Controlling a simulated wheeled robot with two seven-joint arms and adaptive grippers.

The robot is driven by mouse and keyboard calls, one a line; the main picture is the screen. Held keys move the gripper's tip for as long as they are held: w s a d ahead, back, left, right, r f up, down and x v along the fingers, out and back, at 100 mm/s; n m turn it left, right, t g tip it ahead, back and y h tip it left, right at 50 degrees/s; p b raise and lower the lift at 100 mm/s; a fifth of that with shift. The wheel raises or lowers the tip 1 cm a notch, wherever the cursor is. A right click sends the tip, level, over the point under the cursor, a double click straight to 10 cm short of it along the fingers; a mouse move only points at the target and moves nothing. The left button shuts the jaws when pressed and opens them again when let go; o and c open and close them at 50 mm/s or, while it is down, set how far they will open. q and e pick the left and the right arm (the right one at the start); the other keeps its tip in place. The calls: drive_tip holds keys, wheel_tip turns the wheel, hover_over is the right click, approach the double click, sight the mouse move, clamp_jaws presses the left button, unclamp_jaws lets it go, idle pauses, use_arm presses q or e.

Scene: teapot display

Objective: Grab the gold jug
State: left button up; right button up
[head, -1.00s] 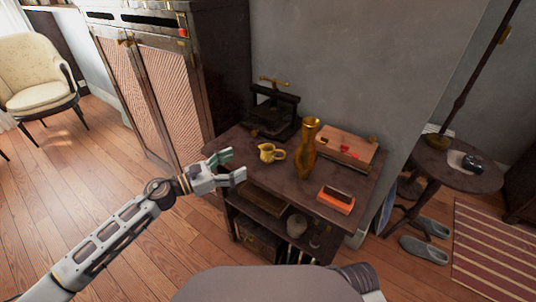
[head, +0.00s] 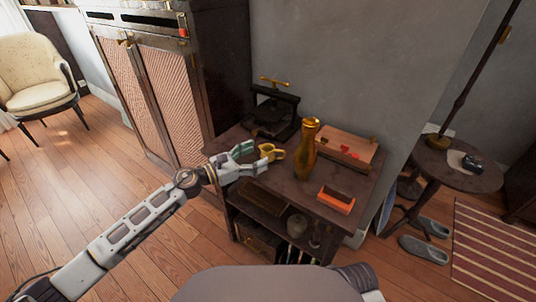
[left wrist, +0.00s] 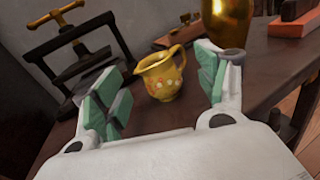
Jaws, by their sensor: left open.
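The small gold jug (head: 268,151) stands upright on the dark wooden table (head: 290,187). In the left wrist view the jug (left wrist: 160,76) shows a flower pattern, a spout at left and a handle at right. My left gripper (head: 251,158) is open at the table's left side, with the jug just beyond its fingertips. In the left wrist view the jug appears between the green-padded fingers (left wrist: 160,90), and I see no finger touching it. In the head view the fingers hide part of the jug. My right gripper is not in view.
A tall gold vase (head: 306,152) stands just right of the jug. A black press (head: 270,115) is behind it. A wooden box (head: 347,147) and an orange-red block (head: 336,200) are farther right. A tall cabinet (head: 170,80) stands at left.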

sight(262, 152)
use_arm(q)
drive_tip(key=shift+d, duration=0.1)
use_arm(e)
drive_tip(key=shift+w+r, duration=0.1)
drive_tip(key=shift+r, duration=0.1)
use_arm(q)
drive_tip(key=shift+w+d, duration=0.1)
drive_tip(key=shift+x, duration=2.55)
drive_tip(key=shift+w+r, duration=0.1)
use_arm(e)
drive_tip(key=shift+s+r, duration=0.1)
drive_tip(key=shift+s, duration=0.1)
use_arm(q)
drive_tip(key=shift+c, duration=0.5)
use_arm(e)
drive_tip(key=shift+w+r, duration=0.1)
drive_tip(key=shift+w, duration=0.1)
use_arm(q)
drive_tip(key=c, duration=1.1)
drive_tip(key=shift+o, duration=0.2)
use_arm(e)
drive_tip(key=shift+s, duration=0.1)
use_arm(q)
drive_tip(key=shift+r, duration=0.15)
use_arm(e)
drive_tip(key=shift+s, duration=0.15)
